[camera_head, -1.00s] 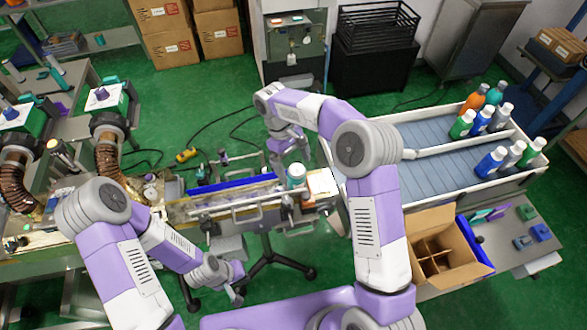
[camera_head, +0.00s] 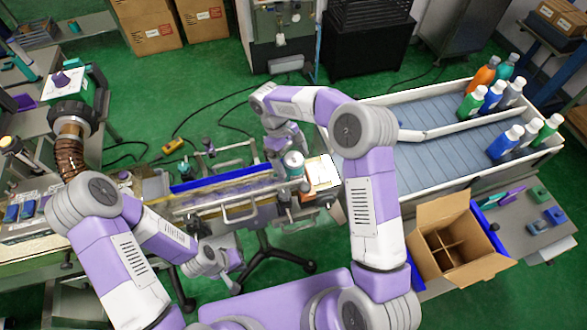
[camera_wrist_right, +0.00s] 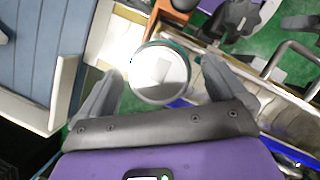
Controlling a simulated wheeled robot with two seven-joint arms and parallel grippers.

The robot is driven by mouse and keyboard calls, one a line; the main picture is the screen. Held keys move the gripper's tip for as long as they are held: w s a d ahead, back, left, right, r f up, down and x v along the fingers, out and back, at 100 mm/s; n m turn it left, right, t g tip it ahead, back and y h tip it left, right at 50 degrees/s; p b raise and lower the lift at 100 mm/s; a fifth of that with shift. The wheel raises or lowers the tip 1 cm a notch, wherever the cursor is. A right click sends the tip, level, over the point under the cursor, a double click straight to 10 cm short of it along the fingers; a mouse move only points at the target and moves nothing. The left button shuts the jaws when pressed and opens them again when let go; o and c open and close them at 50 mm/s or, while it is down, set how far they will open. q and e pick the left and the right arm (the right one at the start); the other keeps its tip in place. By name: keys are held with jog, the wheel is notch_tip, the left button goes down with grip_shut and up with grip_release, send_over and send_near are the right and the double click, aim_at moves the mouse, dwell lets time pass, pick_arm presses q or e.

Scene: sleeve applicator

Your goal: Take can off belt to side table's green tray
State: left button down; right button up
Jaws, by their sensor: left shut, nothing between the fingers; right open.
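A can (camera_head: 293,162) with a white lid and teal body stands upright at the right end of the belt (camera_head: 225,190). In the right wrist view the can (camera_wrist_right: 160,75) appears between the two fingers of my open right gripper (camera_wrist_right: 163,72). A gap shows on both sides, so the fingers do not grip it. In the head view my right gripper (camera_head: 285,144) is just behind the can, partly hidden by its own wrist. My left gripper (camera_head: 236,274) is shut and empty, low in front of the belt. I cannot tell a green tray for certain; a small green piece (camera_head: 537,198) lies on the right side table (camera_head: 520,240).
An open cardboard box (camera_head: 452,240) with dividers stands at the right front. A wide blue conveyor (camera_head: 410,165) with several bottles (camera_head: 483,100) lies behind it. A metal rail (camera_head: 240,214) runs along the belt's front. A blue piece (camera_head: 553,215) lies near the green one.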

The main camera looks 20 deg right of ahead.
jog(key=shift+x, duration=1)
jog(key=shift+c, duration=0.2)
jog(key=c, duration=1.3)
